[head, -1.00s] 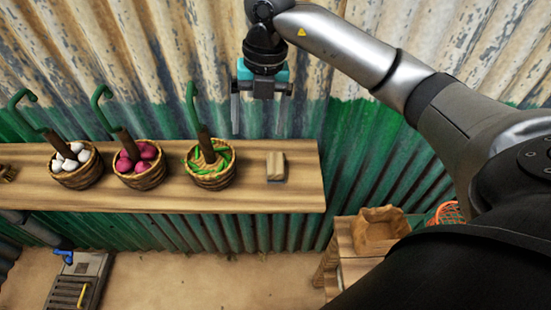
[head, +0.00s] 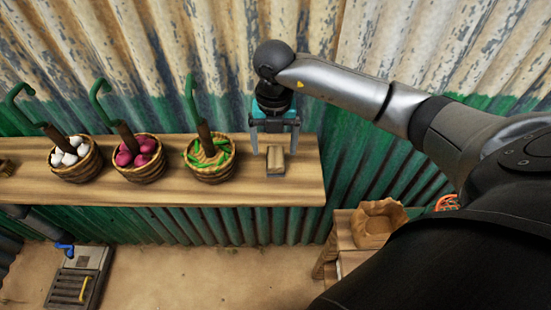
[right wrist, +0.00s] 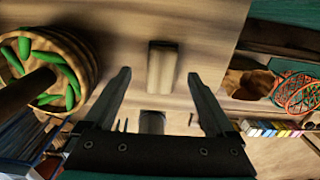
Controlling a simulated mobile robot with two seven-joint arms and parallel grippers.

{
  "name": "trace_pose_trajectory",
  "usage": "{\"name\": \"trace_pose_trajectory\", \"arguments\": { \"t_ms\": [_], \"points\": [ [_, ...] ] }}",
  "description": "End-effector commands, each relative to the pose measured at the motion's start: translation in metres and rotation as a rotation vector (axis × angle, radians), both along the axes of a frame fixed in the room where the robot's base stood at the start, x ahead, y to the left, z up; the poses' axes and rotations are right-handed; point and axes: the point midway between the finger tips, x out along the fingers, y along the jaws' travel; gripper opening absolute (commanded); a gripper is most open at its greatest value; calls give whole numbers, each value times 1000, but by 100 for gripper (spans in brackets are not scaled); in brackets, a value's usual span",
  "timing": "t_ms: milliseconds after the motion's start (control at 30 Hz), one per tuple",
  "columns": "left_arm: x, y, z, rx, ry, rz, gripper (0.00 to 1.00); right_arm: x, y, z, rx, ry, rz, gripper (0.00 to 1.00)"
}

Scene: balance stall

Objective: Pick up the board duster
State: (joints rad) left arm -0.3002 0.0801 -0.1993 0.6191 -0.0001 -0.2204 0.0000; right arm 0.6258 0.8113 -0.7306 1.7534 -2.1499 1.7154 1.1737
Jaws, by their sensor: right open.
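The board duster (head: 276,161), a small wooden block with a grey underside, lies on the wooden shelf (head: 245,190) near its right end. My right gripper (head: 274,150) is open, pointing down just above the duster, its two fingers to either side of it in the head view. In the right wrist view the duster (right wrist: 162,68) shows between and ahead of the open fingertips (right wrist: 159,74). I cannot tell whether the fingers touch it. My left gripper is not in view.
A basket of green chillies (head: 210,174) with an upright handle stands close left of the duster. Baskets of pink (head: 138,175) and white produce (head: 76,177) stand further left. A corrugated wall rises behind. A paper bag (head: 378,222) sits on a lower wooden stand at right.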

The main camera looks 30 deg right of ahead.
Motion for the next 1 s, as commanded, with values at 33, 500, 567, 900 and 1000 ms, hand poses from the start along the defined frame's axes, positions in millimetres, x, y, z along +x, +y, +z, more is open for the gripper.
{"name": "trace_pose_trajectory", "arguments": {
  "t_ms": [33, 500, 567, 900, 1000],
  "points": [
    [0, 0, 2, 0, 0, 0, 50, -4, 0, -9, 0, 7, 0, 90],
    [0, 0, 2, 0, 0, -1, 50, -5, 0, -38, 0, 1, 1, 90],
    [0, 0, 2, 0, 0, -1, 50, -5, 0, -38, 0, 1, 1, 86],
    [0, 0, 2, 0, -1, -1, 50, -5, 0, -38, 1, 1, 1, 47],
    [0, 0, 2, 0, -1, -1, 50, -5, 0, -38, 1, 1, 1, 36]
  ]
}}
